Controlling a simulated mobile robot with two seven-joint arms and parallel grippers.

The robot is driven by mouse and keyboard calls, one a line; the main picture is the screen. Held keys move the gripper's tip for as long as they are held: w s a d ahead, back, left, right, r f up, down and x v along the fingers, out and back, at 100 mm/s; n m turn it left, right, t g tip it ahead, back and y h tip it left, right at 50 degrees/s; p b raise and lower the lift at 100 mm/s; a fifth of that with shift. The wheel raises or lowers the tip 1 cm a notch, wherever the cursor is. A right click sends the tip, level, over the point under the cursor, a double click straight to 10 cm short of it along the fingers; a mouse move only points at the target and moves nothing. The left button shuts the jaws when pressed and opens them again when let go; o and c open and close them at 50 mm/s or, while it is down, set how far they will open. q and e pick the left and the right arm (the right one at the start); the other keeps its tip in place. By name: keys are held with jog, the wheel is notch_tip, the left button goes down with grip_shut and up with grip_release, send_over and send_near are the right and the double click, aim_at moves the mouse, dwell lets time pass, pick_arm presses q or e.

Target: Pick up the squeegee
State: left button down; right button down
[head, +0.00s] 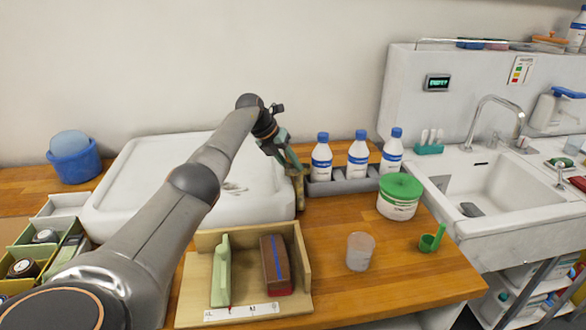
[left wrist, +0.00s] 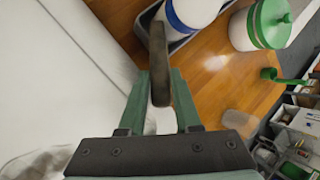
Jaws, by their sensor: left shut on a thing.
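My left gripper (head: 290,160) is above the right edge of the white basin, beside the bottle rack. It is shut on a narrow tan-brown piece, seemingly the squeegee (head: 299,190), which hangs down from the fingers near the basin's edge. In the left wrist view the squeegee (left wrist: 159,55) shows as a dark brown strip between the green fingers of the left gripper (left wrist: 160,85). Its full shape is not clear in either view. My right gripper is in neither view.
The white basin (head: 140,170) fills the counter's left. Bottles (head: 358,155) stand in a grey rack (head: 335,187). A green-lidded tub (head: 398,205), a clear cup (head: 360,252) and a green scoop (head: 431,240) stand right.

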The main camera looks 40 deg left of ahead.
pick_arm(q)
notch_tip(320, 180, up, 3)
jog(key=shift+r+b, duration=0.1)
jog(key=shift+b, duration=0.25)
jog(key=shift+s+d+r, duration=0.35)
jog(key=shift+r, duration=0.2)
jog(key=shift+s+d+r, duration=0.35)
jog(key=shift+r, duration=0.15)
jog(key=s+d+r+b, duration=0.3)
jog(key=s+d+r, duration=0.4)
jog(key=s+d, duration=0.1)
jog(key=shift+d+r, duration=0.3)
jog(key=shift+d, duration=0.1)
jog(key=shift+s, duration=0.1)
jog(key=c, duration=1.2)
grip_release()
grip_shut()
jog(key=shift+a, duration=0.1)
